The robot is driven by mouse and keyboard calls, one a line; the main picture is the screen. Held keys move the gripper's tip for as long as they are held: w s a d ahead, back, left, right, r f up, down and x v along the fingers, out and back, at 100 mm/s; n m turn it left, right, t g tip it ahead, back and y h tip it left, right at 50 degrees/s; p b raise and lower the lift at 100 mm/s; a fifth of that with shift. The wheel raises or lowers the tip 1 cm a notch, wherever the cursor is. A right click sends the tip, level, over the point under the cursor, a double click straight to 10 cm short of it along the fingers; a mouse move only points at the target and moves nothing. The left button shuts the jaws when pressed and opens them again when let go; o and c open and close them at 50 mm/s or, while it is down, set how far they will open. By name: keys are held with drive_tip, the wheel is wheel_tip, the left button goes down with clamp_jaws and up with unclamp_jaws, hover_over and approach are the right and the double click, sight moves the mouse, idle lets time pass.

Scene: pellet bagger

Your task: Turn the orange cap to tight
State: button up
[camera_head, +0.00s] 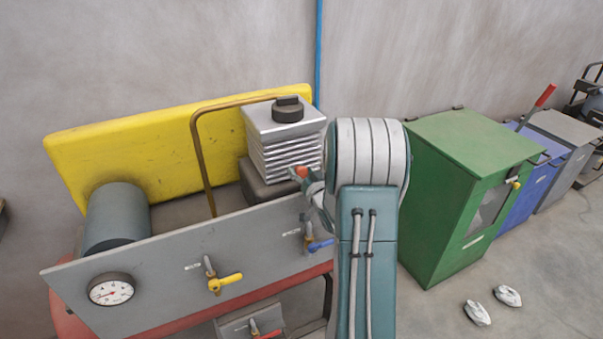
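A small orange piece (302,172), which looks like the orange cap, shows at the lower front of the grey finned block on the machine. Only a little of it is visible. My gripper (309,179) is right at it, with the fingertips touching or very close to it. My arm, seen from behind, covers most of the gripper. I cannot tell whether the fingers are closed around the cap, and any tightness mark is hidden or too small to see.
The finned block (283,121) has a black knob (287,109) on top. A brown pipe (197,150) bends beside it. The grey front panel (160,285) carries a gauge (110,289), a yellow-handled valve (225,283) and a blue-handled valve (320,245). A green cabinet (440,205) stands close on the right.

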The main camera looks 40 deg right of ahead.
idle(0.3)
drive_tip(key=v, duration=1.2)
drive_tip(key=shift+d+f, duration=0.1)
drive_tip(key=shift+f, duration=0.05)
drive_tip(key=w+d+n, duration=0.1)
drive_tip(key=w, duration=0.3)
drive_tip(key=w+n, duration=0.1)
drive_tip(key=w, duration=0.2)
drive_tip(key=w+d+n, duration=0.1)
drive_tip(key=w, duration=0.3)
drive_tip(key=shift+w+d+n, duration=0.3)
drive_tip(key=c, duration=1.1)
